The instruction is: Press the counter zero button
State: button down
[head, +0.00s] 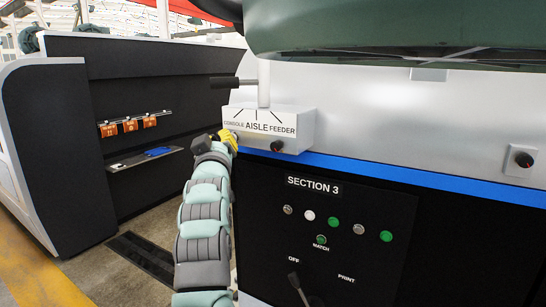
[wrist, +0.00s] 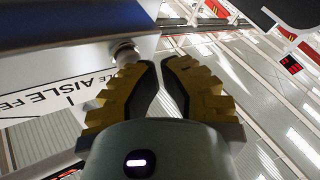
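My gripper (wrist: 160,64) has yellow fingers with dark pads. In the wrist view a narrow gap shows between the tips, and nothing is held. A round silver button (wrist: 124,50) on the white "AISLE FEEDER" box (wrist: 60,88) is just left of the fingertips; contact cannot be told. In the head view my gripper (head: 230,140) is at the left end of this box (head: 300,131). No label reading counter zero is legible.
The "SECTION 3" panel (head: 350,200) has several round buttons and a switch (head: 298,283). Floor is open at left.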

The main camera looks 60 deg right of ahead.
jog(key=shift+d+b, duration=0.2)
jog(key=shift+b, duration=0.1)
jog(key=shift+a, duration=0.15)
dwell(0.5)
jog(key=shift+s+a, duration=0.15)
jog(key=shift+a, duration=0.65)
jog(key=shift+s+a+r+b, duration=0.1)
jog(key=shift+a+b, duration=0.35)
jog(key=shift+a, duration=0.85)
jog(key=shift+s+a+b, duration=0.1)
jog(key=shift+a+b, duration=0.35)
jog(key=shift+a, duration=0.8)
